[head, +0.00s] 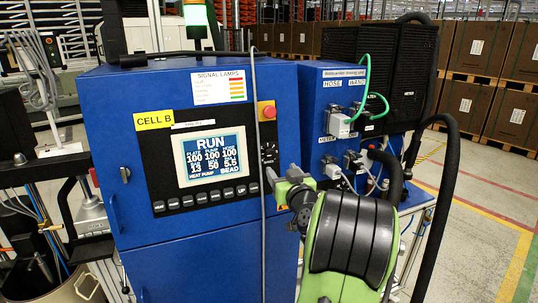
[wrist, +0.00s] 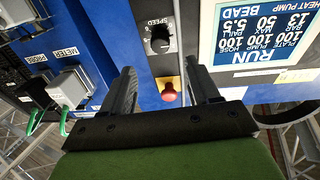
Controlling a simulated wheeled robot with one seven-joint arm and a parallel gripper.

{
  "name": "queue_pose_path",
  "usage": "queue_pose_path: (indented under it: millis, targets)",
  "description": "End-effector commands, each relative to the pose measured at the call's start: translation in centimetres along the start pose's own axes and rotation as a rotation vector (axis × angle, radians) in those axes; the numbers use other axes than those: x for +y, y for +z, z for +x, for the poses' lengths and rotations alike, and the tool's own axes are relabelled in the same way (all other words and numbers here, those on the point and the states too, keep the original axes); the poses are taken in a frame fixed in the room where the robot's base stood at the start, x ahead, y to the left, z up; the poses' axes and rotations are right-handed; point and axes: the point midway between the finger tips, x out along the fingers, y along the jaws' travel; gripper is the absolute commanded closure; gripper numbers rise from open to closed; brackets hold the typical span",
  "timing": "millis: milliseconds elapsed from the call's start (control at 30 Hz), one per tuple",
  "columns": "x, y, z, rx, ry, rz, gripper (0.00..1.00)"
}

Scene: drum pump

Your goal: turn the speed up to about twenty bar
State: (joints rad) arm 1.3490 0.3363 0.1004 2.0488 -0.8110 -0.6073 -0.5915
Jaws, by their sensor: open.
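The black SPEED knob (wrist: 160,42) sits on the dark panel strip, with a white pointer mark and a printed scale. In the head view the knob (head: 269,153) is right of the screen (head: 211,156). The screen reads RUN, with 13 under BAR in the wrist view's screen (wrist: 262,30). My gripper (wrist: 160,72) is open and empty, its two fingers apart and pointing at the panel. The knob shows beyond and between the fingertips, apart from them. In the head view my gripper (head: 281,174) is just below and right of the knob.
A red emergency stop button (wrist: 168,92) on a yellow plate lies close to the knob, between my fingers in the wrist view. A grey cable hangs down the cabinet (head: 150,100) beside the knob. Connectors with green cables (head: 340,122) are on the box to the right.

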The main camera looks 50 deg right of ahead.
Motion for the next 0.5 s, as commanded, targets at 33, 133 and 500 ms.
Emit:
queue_pose_path:
  millis: [33, 133, 500]
  targets:
    - [-0.1, -0.4, 1.3, 0.0, -0.005, 0.001, 0.4]
    - [-0.1, -0.3, 3.9, -0.001, -0.004, 0.001, 0.4]
    - [-0.1, -0.1, 9.2, -0.001, -0.001, 0.001, 0.4]
